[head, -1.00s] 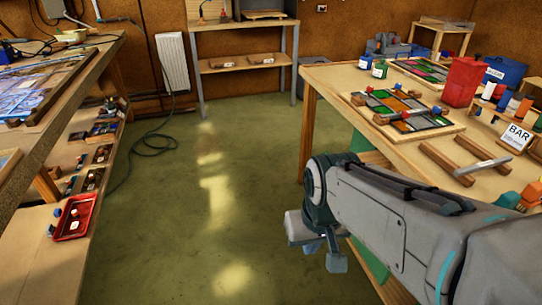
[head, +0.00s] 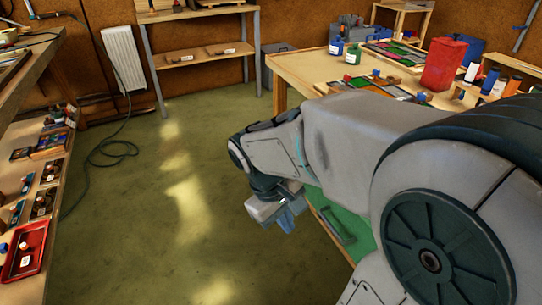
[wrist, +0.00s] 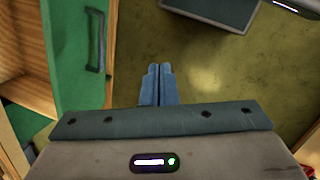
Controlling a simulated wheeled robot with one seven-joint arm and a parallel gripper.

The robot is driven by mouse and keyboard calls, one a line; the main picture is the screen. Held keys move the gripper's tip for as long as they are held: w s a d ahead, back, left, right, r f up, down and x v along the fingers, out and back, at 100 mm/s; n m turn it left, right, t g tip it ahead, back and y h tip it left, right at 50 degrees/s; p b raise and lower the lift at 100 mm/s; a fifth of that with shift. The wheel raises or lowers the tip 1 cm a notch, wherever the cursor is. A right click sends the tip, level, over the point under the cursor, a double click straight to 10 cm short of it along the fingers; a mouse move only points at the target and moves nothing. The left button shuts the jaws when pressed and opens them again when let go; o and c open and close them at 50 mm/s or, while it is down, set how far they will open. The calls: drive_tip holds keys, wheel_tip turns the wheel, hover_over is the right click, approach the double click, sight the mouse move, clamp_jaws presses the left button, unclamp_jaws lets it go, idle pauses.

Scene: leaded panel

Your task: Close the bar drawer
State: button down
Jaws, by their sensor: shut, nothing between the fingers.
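A drawer with a green front (head: 352,238) stands out from under the table at the right, partly hidden by my arm in the head view. In the wrist view the green front (wrist: 75,75) is at the left, with a dark green bar handle (wrist: 96,40) on it. Bare wood of the drawer's inside (wrist: 22,45) shows behind the front, so the drawer is open. My gripper (head: 288,222) is shut and empty, pointing down in front of the drawer. In the wrist view its blue fingertips (wrist: 157,70) are right of the handle, apart from it.
The wooden table (head: 292,68) above the drawer carries a red container (head: 446,62), bottles and glass panels. Open green floor (head: 150,215) lies left of my gripper. A low shelf with a red tray (head: 25,250) is at the far left. A dark grey flat object (wrist: 212,12) lies beyond the fingers.

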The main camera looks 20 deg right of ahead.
drive_tip(key=w+f+n+t+h+b, duration=0.1)
drive_tip(key=w+f+n+h+b, duration=0.3)
drive_tip(key=w+f+n+h, duration=0.45)
drive_tip(key=w+f+n+t+h+b, duration=0.1)
drive_tip(key=w+f+n+h+b, duration=0.45)
drive_tip(key=w, duration=0.55)
drive_tip(key=d+b, duration=0.2)
drive_tip(key=d, duration=1.2)
drive_tip(key=shift+w+n+h, duration=0.3)
drive_tip(key=shift+n+h, duration=0.1)
drive_tip(key=shift+d+r+t, duration=0.1)
drive_tip(key=shift+r+t, duration=0.05)
drive_tip(key=shift+t, duration=0.25)
